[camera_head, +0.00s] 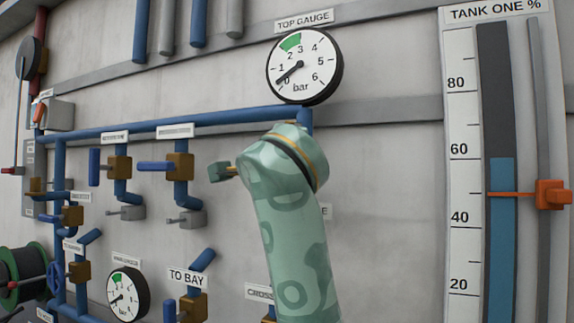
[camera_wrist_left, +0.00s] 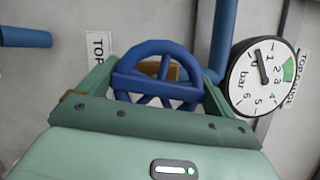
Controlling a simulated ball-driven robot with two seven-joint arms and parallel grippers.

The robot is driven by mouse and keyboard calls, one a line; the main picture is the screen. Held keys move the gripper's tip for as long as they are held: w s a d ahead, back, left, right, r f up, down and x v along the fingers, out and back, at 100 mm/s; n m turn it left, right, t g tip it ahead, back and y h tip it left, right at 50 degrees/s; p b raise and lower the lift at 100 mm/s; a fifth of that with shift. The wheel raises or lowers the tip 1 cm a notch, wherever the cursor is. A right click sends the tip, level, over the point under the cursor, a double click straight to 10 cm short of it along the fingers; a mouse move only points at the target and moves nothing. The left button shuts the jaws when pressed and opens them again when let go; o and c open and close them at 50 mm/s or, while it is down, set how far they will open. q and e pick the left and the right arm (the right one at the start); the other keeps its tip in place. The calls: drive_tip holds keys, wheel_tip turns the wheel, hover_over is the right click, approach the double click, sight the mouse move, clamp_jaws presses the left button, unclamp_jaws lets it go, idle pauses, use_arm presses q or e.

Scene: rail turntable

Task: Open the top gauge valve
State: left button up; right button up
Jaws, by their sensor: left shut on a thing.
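The top gauge (camera_head: 304,64) is a round white dial under a TOP GAUGE label, with its needle near 0. It also shows rotated at the right of the left wrist view (camera_wrist_left: 263,78). A blue spoked handwheel (camera_wrist_left: 156,92) sits between the fingers of my left gripper (camera_wrist_left: 158,80), which is shut on it. A brown valve body shows behind the wheel. In the head view my green left arm hides the wheel, and part of the gripper (camera_head: 222,172) sticks out at its left.
A blue pipe (camera_head: 200,118) runs along the wall to the top gauge. Blue-lever valves (camera_head: 180,166) are left of my arm. A lower gauge (camera_head: 124,296) is at bottom left. A tank level scale (camera_head: 465,180) with an orange pointer (camera_head: 552,194) stands at the right.

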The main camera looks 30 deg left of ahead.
use_arm(q)
drive_tip(key=o, duration=0.7)
drive_tip(key=shift+s+d+f, duration=0.1)
drive_tip(key=shift+s, duration=0.2)
drive_tip(key=b+v, duration=0.4)
drive_tip(key=v, duration=1.1)
drive_tip(key=shift+s+d, duration=0.2)
drive_tip(key=shift+s, duration=0.1)
